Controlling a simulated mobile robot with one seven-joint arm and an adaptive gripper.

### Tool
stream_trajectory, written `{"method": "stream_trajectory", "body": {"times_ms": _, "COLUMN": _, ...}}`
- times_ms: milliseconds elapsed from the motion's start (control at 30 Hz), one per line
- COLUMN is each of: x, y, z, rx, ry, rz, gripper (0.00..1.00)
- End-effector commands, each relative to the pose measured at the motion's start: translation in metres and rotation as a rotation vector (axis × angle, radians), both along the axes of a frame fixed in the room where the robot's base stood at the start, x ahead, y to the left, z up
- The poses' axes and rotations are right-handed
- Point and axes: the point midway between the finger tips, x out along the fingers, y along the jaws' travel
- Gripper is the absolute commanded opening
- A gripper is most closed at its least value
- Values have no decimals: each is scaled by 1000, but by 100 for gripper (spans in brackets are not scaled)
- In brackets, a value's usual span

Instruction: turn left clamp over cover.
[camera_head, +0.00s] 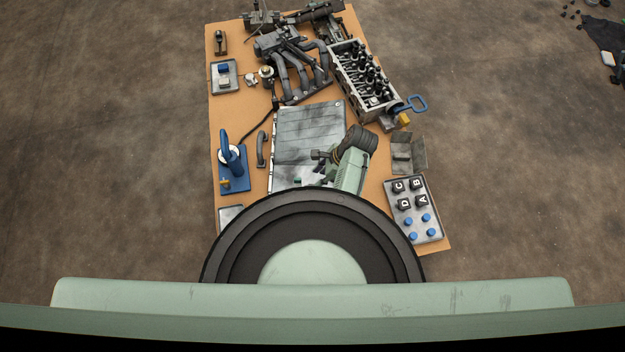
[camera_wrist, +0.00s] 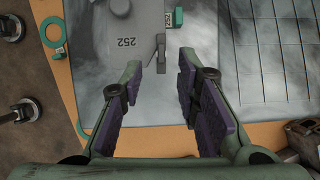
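In the wrist view my gripper (camera_wrist: 160,63) is open, with its two purple-padded fingers apart and nothing clearly held between them. A light grey cover-like plate (camera_wrist: 110,55) marked 252 lies beyond the fingertips. A narrow grey tab (camera_wrist: 160,45) stands at its right edge, in line with the gap between the fingers; I cannot tell if it is the left clamp. A small teal piece with a tag (camera_wrist: 174,18) sits near the tab. In the head view a large grey panel (camera_head: 300,135) lies mid-table, partly hidden by my arm.
A teal ring (camera_wrist: 54,32) lies left of the plate. In the head view a blue lever device (camera_head: 232,165) stands at the left, an engine block (camera_head: 362,80) and manifold (camera_head: 292,65) at the back, and a lettered-block tray (camera_head: 415,225) at the right.

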Motion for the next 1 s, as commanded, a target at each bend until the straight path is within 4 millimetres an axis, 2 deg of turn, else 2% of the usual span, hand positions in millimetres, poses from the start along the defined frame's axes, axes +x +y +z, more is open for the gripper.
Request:
{"method": "stream_trajectory", "body": {"times_ms": 200, "x": 1, "y": 17, "z": -40, "rx": 0, "ry": 0, "rz": 4, "gripper": 29}}
{"method": "stream_trajectory", "body": {"times_ms": 400, "x": 3, "y": 27, "z": -63, "rx": -1, "ry": -4, "rz": 4, "gripper": 29}}
{"method": "stream_trajectory", "body": {"times_ms": 533, "x": 3, "y": 30, "z": -70, "rx": -1, "ry": -4, "rz": 4, "gripper": 29}}
{"method": "stream_trajectory", "body": {"times_ms": 800, "x": 4, "y": 30, "z": -71, "rx": -2, "ry": -6, "rz": 4, "gripper": 29}}
{"method": "stream_trajectory", "body": {"times_ms": 1000, "x": 3, "y": 30, "z": -71, "rx": -2, "ry": -5, "rz": 3, "gripper": 16}}
